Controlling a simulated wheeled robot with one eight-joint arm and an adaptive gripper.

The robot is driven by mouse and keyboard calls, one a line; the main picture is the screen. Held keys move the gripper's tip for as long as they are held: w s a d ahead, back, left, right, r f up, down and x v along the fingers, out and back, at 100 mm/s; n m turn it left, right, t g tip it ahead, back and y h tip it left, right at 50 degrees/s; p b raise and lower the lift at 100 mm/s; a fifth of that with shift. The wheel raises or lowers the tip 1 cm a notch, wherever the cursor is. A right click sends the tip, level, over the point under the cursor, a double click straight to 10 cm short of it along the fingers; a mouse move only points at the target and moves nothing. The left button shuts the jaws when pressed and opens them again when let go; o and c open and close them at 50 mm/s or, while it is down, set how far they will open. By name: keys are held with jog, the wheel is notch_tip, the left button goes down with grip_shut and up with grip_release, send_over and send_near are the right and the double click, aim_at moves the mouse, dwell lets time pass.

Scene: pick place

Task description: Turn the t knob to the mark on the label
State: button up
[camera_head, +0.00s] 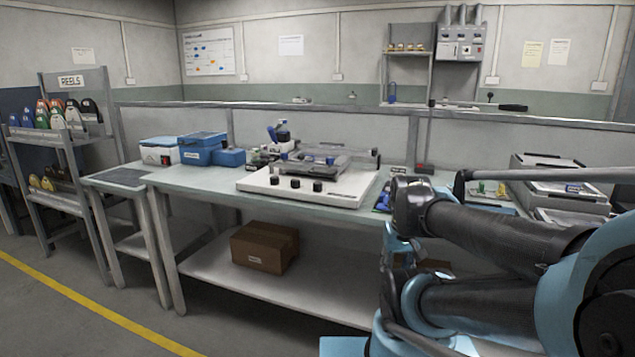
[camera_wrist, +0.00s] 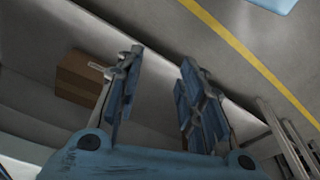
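Three small black knobs stand in a row on the front of a white device (camera_head: 345,196) on the workbench: a left knob (camera_head: 274,180), a middle knob (camera_head: 295,183) and a right knob (camera_head: 317,186). They are too small to tell which is a T knob, and I cannot make out a label or mark. My gripper (camera_wrist: 160,62) is open and empty in the wrist view, its two blue fingers apart. It points down towards the lower shelf and floor, away from the knobs. No knob shows in the wrist view.
The workbench (camera_head: 225,184) has blue boxes (camera_head: 203,148) on its left. Grey equipment (camera_head: 560,190) stands at the right. A cardboard box (camera_head: 265,246) lies on the lower shelf; it also shows in the wrist view (camera_wrist: 82,78). The floor in front is clear.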

jog(key=r, duration=0.2)
notch_tip(320, 180, up, 30)
jog(key=f+n+g, duration=0.1)
jog(key=n+g, duration=0.1)
jog(key=n, duration=1.5)
send_over(317, 183)
notch_tip(317, 183, down, 17)
jog(key=shift+w+r, duration=0.1)
jog(key=c, duration=0.8)
